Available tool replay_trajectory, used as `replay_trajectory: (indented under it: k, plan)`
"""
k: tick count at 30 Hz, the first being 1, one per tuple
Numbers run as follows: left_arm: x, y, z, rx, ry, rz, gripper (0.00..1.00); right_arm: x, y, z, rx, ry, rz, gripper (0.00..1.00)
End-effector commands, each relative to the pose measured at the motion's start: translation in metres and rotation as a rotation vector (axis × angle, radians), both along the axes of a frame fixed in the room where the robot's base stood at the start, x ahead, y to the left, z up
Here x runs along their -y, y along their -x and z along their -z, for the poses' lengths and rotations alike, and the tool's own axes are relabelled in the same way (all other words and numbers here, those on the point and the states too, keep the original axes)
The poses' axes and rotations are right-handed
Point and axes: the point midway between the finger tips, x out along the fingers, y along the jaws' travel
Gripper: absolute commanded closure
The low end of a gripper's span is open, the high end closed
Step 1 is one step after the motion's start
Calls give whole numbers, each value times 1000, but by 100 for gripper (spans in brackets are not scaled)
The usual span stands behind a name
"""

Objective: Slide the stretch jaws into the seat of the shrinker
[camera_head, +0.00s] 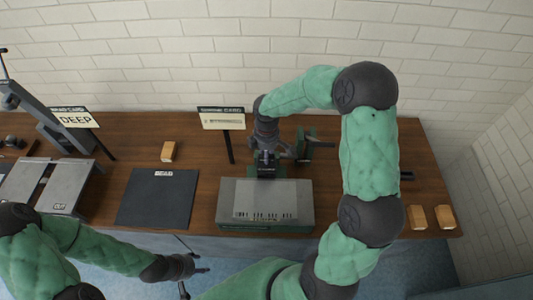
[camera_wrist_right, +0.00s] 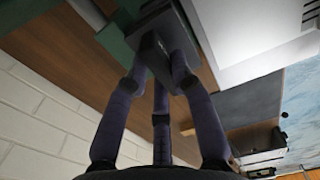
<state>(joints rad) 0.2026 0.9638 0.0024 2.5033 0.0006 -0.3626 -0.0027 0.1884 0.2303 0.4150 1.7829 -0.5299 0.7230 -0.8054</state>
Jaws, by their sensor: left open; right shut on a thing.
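My right gripper (camera_head: 266,156) is over the table at the green shrinker (camera_head: 303,146), behind the grey plate. In the right wrist view its fingers (camera_wrist_right: 160,75) are shut on a dark grey block, which looks like the stretch jaws (camera_wrist_right: 158,50). The block is close beside a green part of the machine (camera_wrist_right: 115,42); I cannot tell whether they touch or whether the block is in the seat. The arm and gripper hide much of the shrinker in the head view. My left gripper (camera_head: 190,268) is open and empty, low in front of the table edge.
A grey plate with a marked sheet (camera_head: 250,198) lies at the front of the table (camera_head: 335,190). A dark mat (camera_head: 155,200) lies left of it. Card stands (camera_head: 222,120) (camera_head: 76,118) and small wooden blocks (camera_head: 168,151) (camera_head: 417,217) are around.

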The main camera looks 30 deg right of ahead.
Motion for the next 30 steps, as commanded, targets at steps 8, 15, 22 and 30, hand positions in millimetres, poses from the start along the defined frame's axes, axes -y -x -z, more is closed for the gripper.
replay_trajectory:
  k: [8, 15, 22, 30]
  plan:
    - [0, 0, 4, 0, 0, 0, 48, 1, -2, 4, 5, 1, 1, 100]
    - [0, 0, 6, 0, 0, 0, 48, 1, -2, 8, 5, 1, 1, 100]
    - [0, 0, 9, 0, 0, 0, 48, 1, -2, 12, 4, 1, 1, 100]
    - [0, 0, 12, 0, 0, 0, 48, 1, -1, 17, 4, 1, 1, 100]
